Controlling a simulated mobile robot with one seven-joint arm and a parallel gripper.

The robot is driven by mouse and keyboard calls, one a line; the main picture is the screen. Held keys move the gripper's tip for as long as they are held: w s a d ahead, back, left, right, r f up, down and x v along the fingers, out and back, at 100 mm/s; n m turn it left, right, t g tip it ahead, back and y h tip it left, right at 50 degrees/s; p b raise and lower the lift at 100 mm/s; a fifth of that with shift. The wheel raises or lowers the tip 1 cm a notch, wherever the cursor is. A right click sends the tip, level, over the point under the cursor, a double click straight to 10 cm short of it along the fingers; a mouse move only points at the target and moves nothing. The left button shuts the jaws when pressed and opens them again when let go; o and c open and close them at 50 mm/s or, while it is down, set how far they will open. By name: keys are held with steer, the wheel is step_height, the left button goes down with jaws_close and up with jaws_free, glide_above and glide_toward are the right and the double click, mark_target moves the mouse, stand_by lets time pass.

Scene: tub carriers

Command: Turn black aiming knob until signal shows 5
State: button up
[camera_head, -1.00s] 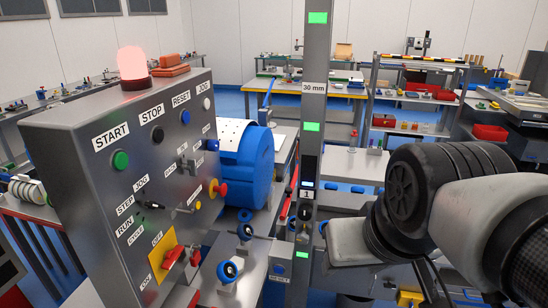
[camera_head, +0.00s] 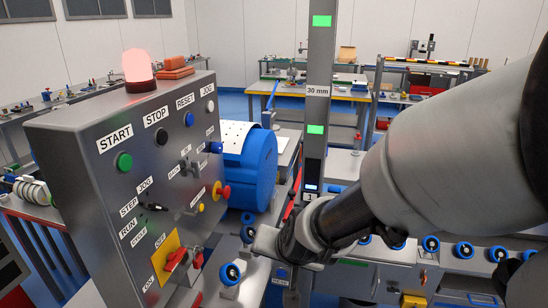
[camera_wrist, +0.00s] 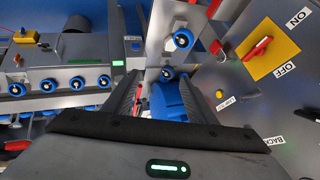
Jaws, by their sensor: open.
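A metal column (camera_head: 318,140) stands behind the control box, with green lights, a "30 mm" label and a small lit display (camera_head: 310,187). A 1 shows just under the display, partly cut off by my arm. The black aiming knob cannot be made out now; my arm covers the column below the display. My gripper (camera_head: 265,240) is in front of the column's lower part in the head view. In the wrist view its two dark fingers (camera_wrist: 162,92) stand apart, with a blue shape (camera_wrist: 170,102) visible between them. I cannot tell whether they touch it.
The control box (camera_head: 60,150) stands left, with buttons, a red lamp (camera_head: 138,68) and a red switch (camera_head: 176,258) on a yellow plate. Blue-ringed knobs (camera_head: 230,274) sit near my gripper; more line the right side. A blue drum (camera_head: 250,170) is behind the box.

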steer(key=w+d+f+m+t+h, duration=0.1)
steer(key=d+f+t+h, duration=0.15)
steer(key=f, duration=0.35)
steer(key=w+d+f+t+h, duration=0.1)
steer(key=w+f+h, duration=0.15)
steer(key=f, duration=0.35)
step_height(320, 180, up, 5)
steer(key=s+d+n+t+h, duration=0.1)
steer(key=d+n+t+h, duration=0.1)
steer(key=n+t, duration=0.35)
steer(key=w+d+m+b, duration=0.1)
steer(key=w+d+b, duration=0.1)
steer(key=w+b, duration=0.6)
steer(key=w+d+m+t+b, duration=0.1)
steer(key=w+d+b, duration=0.1)
steer(key=w+b, duration=0.6)
steer(key=shift+w+d+r+b, duration=0.2)
steer(key=shift+d+b, duration=0.15)
steer(key=shift+b, duration=0.65)
